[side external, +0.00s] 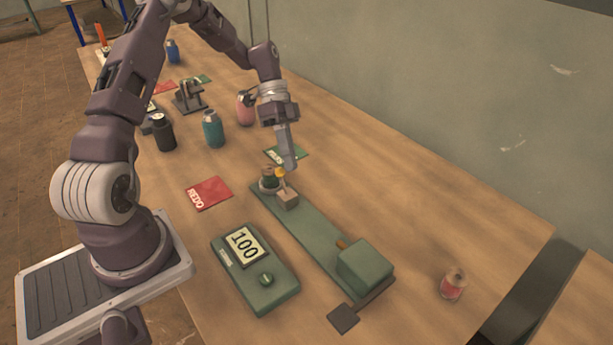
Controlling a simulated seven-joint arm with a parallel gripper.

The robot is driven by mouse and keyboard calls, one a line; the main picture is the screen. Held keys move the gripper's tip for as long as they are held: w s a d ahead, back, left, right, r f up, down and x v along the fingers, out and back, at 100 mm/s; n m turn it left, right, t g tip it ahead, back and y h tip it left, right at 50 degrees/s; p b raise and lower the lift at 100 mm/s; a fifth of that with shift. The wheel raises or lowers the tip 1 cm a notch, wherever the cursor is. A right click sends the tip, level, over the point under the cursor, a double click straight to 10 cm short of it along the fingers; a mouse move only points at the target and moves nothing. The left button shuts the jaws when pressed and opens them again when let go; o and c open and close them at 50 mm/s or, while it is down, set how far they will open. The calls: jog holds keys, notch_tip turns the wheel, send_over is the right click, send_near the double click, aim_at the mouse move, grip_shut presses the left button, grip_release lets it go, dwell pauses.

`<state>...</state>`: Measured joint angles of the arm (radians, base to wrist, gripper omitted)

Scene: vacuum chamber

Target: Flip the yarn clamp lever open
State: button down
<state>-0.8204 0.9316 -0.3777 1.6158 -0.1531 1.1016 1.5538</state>
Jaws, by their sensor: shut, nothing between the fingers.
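The yarn clamp sits at the far end of a long green bench device (315,228) on the wooden table. It shows as a small round base with a dark part and a yellow-orange piece (280,173), beside a tan block (288,199). Which piece is the lever is too small to tell for sure. My gripper (290,165) points down, shut and empty, with its fingertips right at the clamp, just above and right of the yellow piece. I cannot tell whether the fingertips touch it. The gripper partly covers the area behind the clamp.
A green box with a "100" display (257,265) stands left of the device. A red REDO card (209,193) and a green card (298,154) lie near the clamp. Teal (212,130), black (163,132) and pink (245,108) spools stand behind. The table's right side is mostly clear, with one red spool (452,284).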

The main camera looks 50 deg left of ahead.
jog(key=shift+r, duration=0.1)
jog(key=shift+r, duration=0.7)
jog(key=shift+d, duration=0.1)
jog(key=w+v, duration=0.2)
jog(key=v, duration=0.9)
jog(key=shift+w, duration=0.25)
